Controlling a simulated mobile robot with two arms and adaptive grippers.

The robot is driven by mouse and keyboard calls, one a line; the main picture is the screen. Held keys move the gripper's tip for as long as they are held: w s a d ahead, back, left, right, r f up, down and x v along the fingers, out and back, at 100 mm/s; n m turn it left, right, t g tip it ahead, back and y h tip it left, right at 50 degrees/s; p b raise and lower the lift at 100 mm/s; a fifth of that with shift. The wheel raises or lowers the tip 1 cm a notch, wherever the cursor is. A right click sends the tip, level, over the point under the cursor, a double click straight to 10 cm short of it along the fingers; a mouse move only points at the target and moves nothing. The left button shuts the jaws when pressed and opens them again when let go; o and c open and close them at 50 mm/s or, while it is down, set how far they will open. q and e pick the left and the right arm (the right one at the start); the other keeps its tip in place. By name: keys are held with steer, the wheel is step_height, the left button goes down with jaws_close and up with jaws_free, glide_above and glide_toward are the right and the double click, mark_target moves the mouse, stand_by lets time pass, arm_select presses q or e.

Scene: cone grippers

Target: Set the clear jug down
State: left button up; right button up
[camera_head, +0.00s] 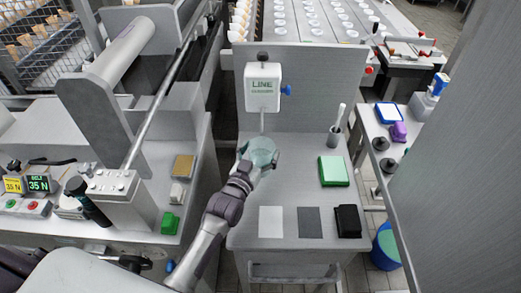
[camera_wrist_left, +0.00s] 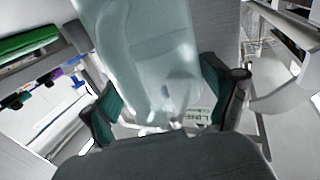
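The clear jug (camera_head: 262,152) is a pale, see-through vessel over the back part of the grey bench, below the white LINE box. My left gripper (camera_head: 258,158) has its fingers on either side of the jug and is shut on it. In the left wrist view the jug (camera_wrist_left: 145,50) fills the upper middle, between the green pads of my left gripper (camera_wrist_left: 160,105). I cannot tell whether the jug's base touches the bench. My right gripper is not in view.
The grey bench (camera_head: 305,192) carries a green box (camera_head: 334,170), white (camera_head: 271,222) and dark grey (camera_head: 309,222) mats, a black block (camera_head: 348,221) and a holder with a rod (camera_head: 335,132). The white LINE box (camera_head: 262,88) hangs on the back panel, its spout above the jug.

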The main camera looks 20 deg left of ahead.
arm_select(q)
steer(key=shift+o, duration=0.3)
steer(key=shift+r, duration=0.25)
steer(key=s, duration=0.4)
steer(key=s+a, duration=0.1)
steer(key=s, duration=0.3)
steer(key=s+b, duration=0.1)
steer(key=s, duration=0.3)
steer(key=shift+a, duration=0.2)
